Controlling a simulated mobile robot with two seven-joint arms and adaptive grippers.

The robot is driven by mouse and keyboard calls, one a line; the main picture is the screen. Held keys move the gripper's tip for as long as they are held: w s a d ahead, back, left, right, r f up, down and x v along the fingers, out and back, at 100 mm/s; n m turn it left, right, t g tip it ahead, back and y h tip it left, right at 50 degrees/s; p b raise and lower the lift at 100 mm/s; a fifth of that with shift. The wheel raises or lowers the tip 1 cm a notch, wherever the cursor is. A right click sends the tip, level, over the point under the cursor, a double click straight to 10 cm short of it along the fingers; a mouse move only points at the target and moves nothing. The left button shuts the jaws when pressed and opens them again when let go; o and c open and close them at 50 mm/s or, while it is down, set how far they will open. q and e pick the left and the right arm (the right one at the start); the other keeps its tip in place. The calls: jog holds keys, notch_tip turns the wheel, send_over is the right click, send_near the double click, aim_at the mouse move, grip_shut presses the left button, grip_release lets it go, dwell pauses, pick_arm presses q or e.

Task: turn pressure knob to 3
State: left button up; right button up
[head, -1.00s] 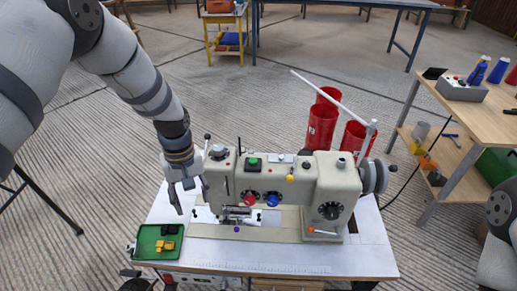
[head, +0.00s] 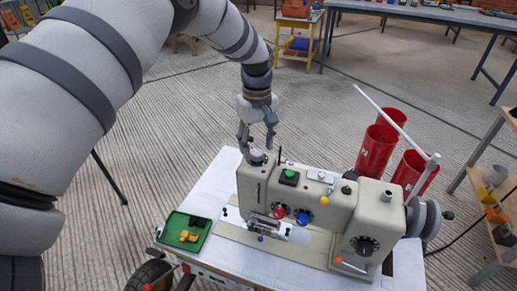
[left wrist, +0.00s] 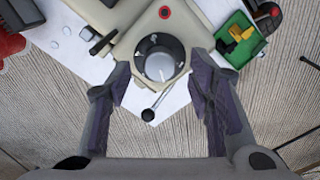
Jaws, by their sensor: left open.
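The beige sewing machine (head: 345,215) stands on a white table. A round grey knob (head: 258,157) sits on top of its left end. In the left wrist view this knob (left wrist: 159,65) shows from above, with a black ring carrying white marks. The numbers are too small to read surely. My left gripper (head: 257,143) is open and points down above the knob. In the left wrist view its fingers (left wrist: 158,82) stand apart on either side of the knob's near edge, with nothing between them gripped. My right gripper is out of view.
A dark ball-ended lever (left wrist: 148,114) sticks out below the knob in the left wrist view. A green tray (head: 186,233) with yellow and black parts lies on the table's left. Red bins (head: 377,150) stand behind the machine. A white rod (head: 392,120) rises at its right.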

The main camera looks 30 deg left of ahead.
pick_arm(q)
jog(key=shift+f, duration=0.9)
grip_shut()
jog(key=shift+m, duration=0.3)
jog(key=m, duration=0.5)
jog(key=shift+m, duration=0.3)
jog(key=m, duration=0.5)
jog(key=shift+m, duration=0.3)
